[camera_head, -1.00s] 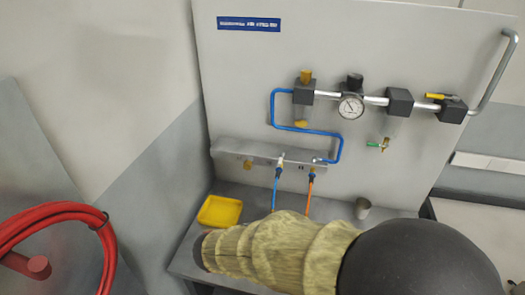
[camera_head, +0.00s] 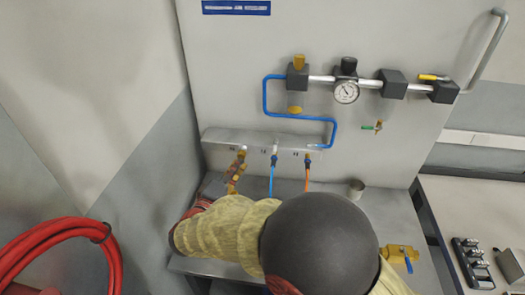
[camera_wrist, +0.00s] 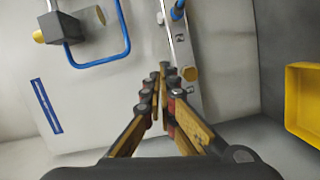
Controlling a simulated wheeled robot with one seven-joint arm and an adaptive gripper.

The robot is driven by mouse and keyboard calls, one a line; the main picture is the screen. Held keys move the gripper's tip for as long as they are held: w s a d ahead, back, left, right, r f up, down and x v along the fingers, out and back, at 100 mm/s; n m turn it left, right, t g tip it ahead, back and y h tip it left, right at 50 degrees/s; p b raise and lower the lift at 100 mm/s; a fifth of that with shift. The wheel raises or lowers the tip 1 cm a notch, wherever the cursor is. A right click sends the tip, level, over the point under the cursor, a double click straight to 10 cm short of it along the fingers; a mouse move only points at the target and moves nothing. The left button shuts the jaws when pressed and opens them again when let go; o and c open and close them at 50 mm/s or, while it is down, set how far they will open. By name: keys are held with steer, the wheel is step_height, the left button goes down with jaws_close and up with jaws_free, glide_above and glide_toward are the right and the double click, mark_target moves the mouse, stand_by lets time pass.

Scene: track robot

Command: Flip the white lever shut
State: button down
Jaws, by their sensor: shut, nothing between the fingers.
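A small white piece, which looks like the white lever (camera_head: 274,150), sits at the top of the blue hose on the grey manifold bar (camera_head: 222,139). It is too small to tell its angle clearly. In the wrist view the manifold bar (camera_wrist: 181,45) runs upward with a blue fitting near the top. My gripper (camera_head: 240,160) is at the left end of the bar, by the left brass outlet, left of the white piece. In the wrist view my gripper (camera_wrist: 160,72) is shut and empty, its fingertips overlapping the bar beside the brass outlet (camera_wrist: 190,76).
An orange hose (camera_head: 307,175) hangs right of the blue hose (camera_head: 271,180). A blue pipe (camera_head: 266,95) bends above the bar. A metal cup (camera_head: 356,189) and a brass valve (camera_head: 398,257) are on the bench. A yellow tray (camera_wrist: 291,100) shows in the wrist view.

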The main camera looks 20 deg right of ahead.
mark_target(275, 147)
steer(key=shift+w+d+f, duration=0.2)
steer(key=shift+w+d, duration=0.9)
steer(key=shift+d, duration=0.5)
steer(key=shift+w+d+f, duration=0.25)
steer(key=shift+w+d, duration=0.8)
steer(key=shift+d, duration=0.55)
steer(key=shift+w+d+f, duration=0.2)
steer(key=shift+w+d, duration=0.9)
steer(key=shift+d, duration=0.5)
steer(key=shift+d+f+b, duration=0.1)
steer(key=shift+b, duration=0.6)
